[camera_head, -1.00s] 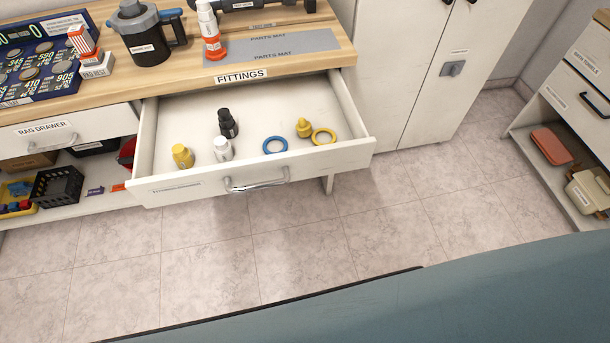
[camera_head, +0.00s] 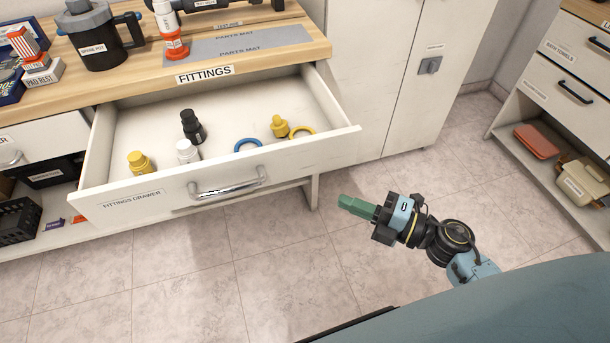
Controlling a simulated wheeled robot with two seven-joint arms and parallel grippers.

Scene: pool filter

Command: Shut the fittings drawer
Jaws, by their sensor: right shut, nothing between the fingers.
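The fittings drawer (camera_head: 150,198) is pulled well out below the bench top, under the FITTINGS label. Its front carries a silver bar handle (camera_head: 228,187). Inside lie a yellow bottle (camera_head: 140,163), a white bottle (camera_head: 187,151), a black bottle (camera_head: 192,127), a blue ring (camera_head: 247,144), a yellow plug (camera_head: 279,126) and a yellow ring (camera_head: 302,131). My right gripper (camera_head: 357,207), with green fingers, is shut and empty. It is in front of the drawer, to the right of the handle and apart from it. My left gripper is not in view.
The bench top (camera_head: 310,48) holds a spare pot (camera_head: 95,40) and a grey parts mat (camera_head: 240,45). A tall white cabinet (camera_head: 375,80) stands right of the drawer. Another drawer unit (camera_head: 560,90) is at far right. The tiled floor (camera_head: 200,280) in front is clear.

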